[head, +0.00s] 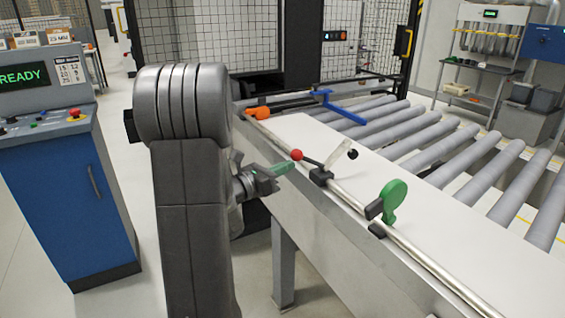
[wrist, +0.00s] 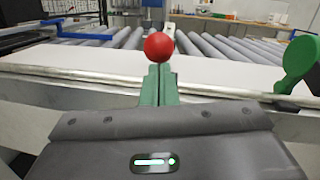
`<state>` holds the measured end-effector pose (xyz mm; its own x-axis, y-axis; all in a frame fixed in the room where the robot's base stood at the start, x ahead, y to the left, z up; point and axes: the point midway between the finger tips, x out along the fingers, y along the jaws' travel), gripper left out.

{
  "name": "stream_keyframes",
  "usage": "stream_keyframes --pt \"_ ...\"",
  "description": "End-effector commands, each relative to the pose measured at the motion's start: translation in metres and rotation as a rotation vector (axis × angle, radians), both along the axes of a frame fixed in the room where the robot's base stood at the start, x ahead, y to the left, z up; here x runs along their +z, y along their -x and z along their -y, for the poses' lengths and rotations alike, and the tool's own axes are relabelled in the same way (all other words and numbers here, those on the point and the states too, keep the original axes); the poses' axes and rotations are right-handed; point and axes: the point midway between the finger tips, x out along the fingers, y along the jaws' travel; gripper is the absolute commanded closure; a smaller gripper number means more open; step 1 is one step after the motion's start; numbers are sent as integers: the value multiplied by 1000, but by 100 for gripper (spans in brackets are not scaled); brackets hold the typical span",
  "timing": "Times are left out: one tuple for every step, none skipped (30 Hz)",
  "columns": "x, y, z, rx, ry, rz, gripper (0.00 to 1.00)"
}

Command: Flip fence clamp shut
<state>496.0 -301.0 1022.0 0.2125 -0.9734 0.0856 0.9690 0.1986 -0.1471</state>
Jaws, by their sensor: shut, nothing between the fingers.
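The fence clamp (head: 320,174) sits on the metal rail along the table's near edge. Its dark lever ends in a red ball knob (head: 296,155) that points left, towards my gripper. A pale, flat arm with a dark tip rises from the clamp to the right. My gripper (head: 291,167) has green fingers, shut together and empty, with the tips just beside the red knob. In the wrist view the knob (wrist: 158,46) appears right at the ends of the green fingers (wrist: 159,72). I cannot tell whether they touch. The knob hides the clamp body there.
A green round paddle-shaped piece (head: 393,200) on a black mount stands further right on the rail. An orange block (head: 258,113) and a blue bracket (head: 338,106) are at the far end. Grey rollers (head: 452,152) lie beyond the white table surface. A blue control cabinet (head: 69,170) stands at left.

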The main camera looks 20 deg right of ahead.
Motion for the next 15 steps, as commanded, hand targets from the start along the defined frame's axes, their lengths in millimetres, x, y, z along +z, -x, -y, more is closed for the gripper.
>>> stream_keyframes --pt "19 0 2 0 -40 0 100" --pt "23 0 3 1 -65 -2 100" --pt "27 0 5 0 -99 -5 100" --pt "31 0 7 0 -123 -7 100" --pt "34 0 8 -1 -149 -8 100" --pt "39 -1 11 0 -182 -11 100" --pt "42 -1 13 -1 -209 -14 100" --pt "45 -1 15 0 -234 -16 100" --pt "49 -1 17 -1 -268 -18 100" --pt "52 -1 19 -1 -292 -20 100" --pt "55 -1 22 -1 -316 -22 100" --pt "58 -2 24 -1 -349 -25 100" --pt "61 -2 26 -1 -372 -27 100" --pt "63 -2 29 -1 -396 -28 100" --pt "66 -2 32 -1 -425 -30 100"
